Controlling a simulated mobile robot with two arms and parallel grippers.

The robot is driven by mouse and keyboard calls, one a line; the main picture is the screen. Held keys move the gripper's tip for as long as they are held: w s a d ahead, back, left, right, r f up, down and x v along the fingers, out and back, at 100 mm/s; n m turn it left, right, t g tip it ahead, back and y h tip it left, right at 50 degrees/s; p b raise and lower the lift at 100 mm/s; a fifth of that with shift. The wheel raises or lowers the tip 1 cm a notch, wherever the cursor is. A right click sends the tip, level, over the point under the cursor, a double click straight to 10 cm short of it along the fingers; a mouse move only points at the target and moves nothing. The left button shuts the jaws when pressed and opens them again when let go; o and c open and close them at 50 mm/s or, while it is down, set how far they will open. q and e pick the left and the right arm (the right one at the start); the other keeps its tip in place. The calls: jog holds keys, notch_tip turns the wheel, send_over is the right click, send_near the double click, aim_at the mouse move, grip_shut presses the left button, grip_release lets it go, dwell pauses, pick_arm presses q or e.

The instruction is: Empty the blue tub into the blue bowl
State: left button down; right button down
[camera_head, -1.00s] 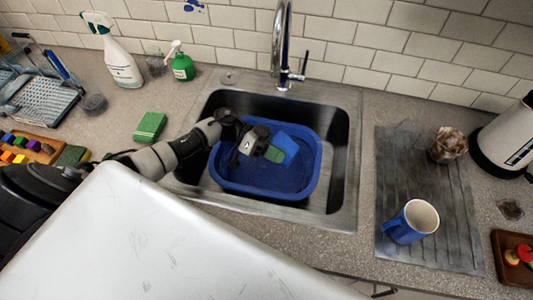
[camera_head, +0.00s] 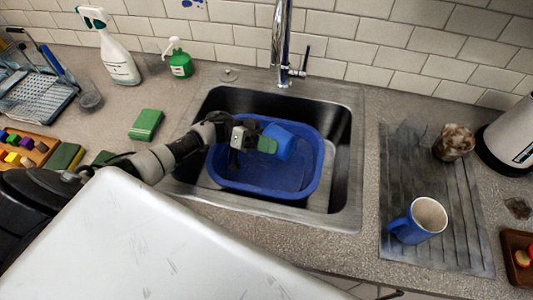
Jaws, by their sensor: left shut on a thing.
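The blue bowl (camera_head: 314,170), a large rectangular washing-up basin, sits in the metal sink; the part of its floor that shows looks empty. My left gripper (camera_head: 265,145) reaches over it from the left and is shut on the small blue tub (camera_head: 287,139). The tub is held above the bowl, right of the fingers, and looks tilted. Its opening and contents cannot be made out. A green piece, seemingly a finger pad, shows against the tub. My right gripper is not in view.
The tap (camera_head: 281,50) stands behind the sink (camera_head: 345,205). A blue mug (camera_head: 420,220) and a glass jar (camera_head: 453,142) stand on the grey drainer mat at right. A green sponge (camera_head: 146,125) lies left of the sink. A white surface (camera_head: 150,245) fills the lower left.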

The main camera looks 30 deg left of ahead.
pick_arm(q)
jog(key=shift+a+f+h+b, duration=0.15)
jog(key=shift+a+h+b, duration=0.3)
jog(key=shift+h+b, duration=0.2)
jog(key=shift+w+a+r+h, duration=0.1)
jog(key=shift+a+r+h, duration=0.1)
jog(key=shift+r+h, duration=0.25)
jog(key=shift+a+r+n+h, duration=0.3)
jog(key=shift+a+r+h, duration=0.05)
jog(key=shift+r+h, duration=0.2)
jog(key=r, duration=0.1)
jog(key=a+r+h, duration=0.1)
jog(key=r, duration=0.1)
jog(key=shift+w+a+r+h+p, duration=0.15)
jog(key=shift+h+p, duration=0.1)
jog(key=shift+p, duration=0.15)
jog(key=shift+f, duration=0.25)
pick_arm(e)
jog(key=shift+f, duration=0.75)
